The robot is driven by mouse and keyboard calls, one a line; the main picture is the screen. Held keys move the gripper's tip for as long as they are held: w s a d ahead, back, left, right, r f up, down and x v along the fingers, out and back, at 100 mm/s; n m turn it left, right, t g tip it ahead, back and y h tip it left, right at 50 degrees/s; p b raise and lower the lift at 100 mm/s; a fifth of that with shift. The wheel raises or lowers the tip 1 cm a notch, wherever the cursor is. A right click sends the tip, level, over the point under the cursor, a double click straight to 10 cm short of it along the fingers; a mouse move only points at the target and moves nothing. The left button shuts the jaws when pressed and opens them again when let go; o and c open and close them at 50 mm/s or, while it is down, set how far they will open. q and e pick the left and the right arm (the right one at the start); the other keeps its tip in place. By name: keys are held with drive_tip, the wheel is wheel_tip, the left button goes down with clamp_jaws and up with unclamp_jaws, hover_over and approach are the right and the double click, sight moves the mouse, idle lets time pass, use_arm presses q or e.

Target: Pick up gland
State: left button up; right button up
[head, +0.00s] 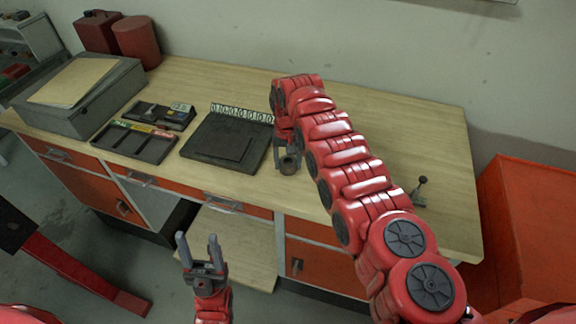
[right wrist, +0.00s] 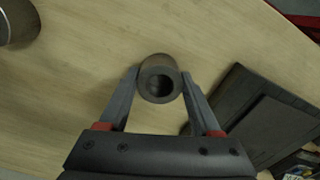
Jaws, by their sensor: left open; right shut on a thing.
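The gland (head: 289,164) is a small dark grey hollow cylinder near the front of the wooden table, just right of the black plate. My right gripper (head: 281,152) reaches down from above and is shut on it, partly hidden by my arm. In the right wrist view the gland (right wrist: 160,84) sits between the two fingertips, its open bore facing the camera. I cannot tell if it touches the table. My left gripper (head: 198,246) is open and empty, in front of the table with its fingers pointing up.
A black plate (head: 204,153) and a parts tray (head: 133,142) lie left of the gland. A grey case (head: 85,99) stands further left. A small lever with a black knob (head: 420,190) is at the right. A metal cylinder (right wrist: 17,23) shows in the wrist view's corner.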

clamp_jaws()
drive_tip(key=shift+r, duration=0.1)
